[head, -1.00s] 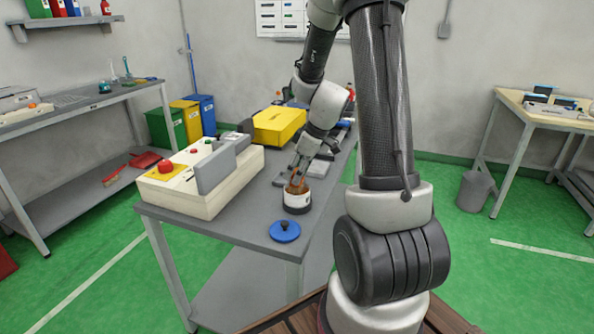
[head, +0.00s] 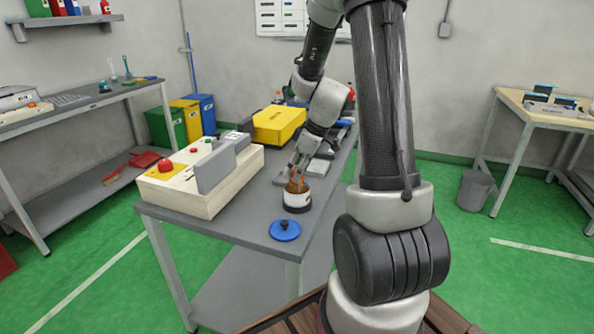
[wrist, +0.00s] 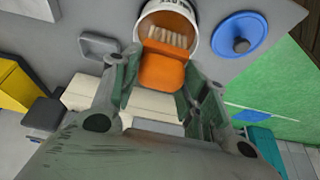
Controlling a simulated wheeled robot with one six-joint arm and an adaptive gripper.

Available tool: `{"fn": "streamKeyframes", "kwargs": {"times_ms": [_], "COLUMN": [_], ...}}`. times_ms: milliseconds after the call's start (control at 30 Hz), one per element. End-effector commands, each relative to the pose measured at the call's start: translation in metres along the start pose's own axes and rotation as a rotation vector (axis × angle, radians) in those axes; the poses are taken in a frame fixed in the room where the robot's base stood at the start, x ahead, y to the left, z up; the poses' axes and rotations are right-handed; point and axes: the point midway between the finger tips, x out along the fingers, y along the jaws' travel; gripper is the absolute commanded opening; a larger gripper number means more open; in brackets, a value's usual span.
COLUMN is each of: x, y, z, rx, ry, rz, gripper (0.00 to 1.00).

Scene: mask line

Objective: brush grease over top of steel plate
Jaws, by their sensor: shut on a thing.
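A white tub (head: 297,204) with a dark band stands near the front of the grey bench, and it also shows in the wrist view (wrist: 192,12). My gripper (head: 298,165) is above the tub, its fingers (wrist: 166,82) closed around an orange brush (wrist: 162,70). The brush's pale bristles (wrist: 168,36) are inside the tub's mouth, over orange content; whether they touch it I cannot tell. A flat grey slab (head: 318,169), probably the steel plate, lies behind the gripper and is partly hidden by it.
A blue lid (head: 285,230) lies in front of the tub at the bench corner. A cream machine (head: 200,180) with a grey upright panel stands to the left. A yellow case (head: 279,126) sits farther back. A small grey tray (wrist: 98,46) lies beside the tub.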

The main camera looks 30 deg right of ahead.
Motion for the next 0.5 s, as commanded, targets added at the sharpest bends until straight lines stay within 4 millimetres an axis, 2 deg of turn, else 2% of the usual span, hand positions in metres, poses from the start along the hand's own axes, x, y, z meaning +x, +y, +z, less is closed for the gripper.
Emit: {"fn": "streamKeyframes", "kwargs": {"times_ms": [500], "x": [-0.044], "y": [0.0], "z": [-0.019], "rx": [-0.001], "ry": [0.003], "rz": [0.004], "gripper": [0.25]}}
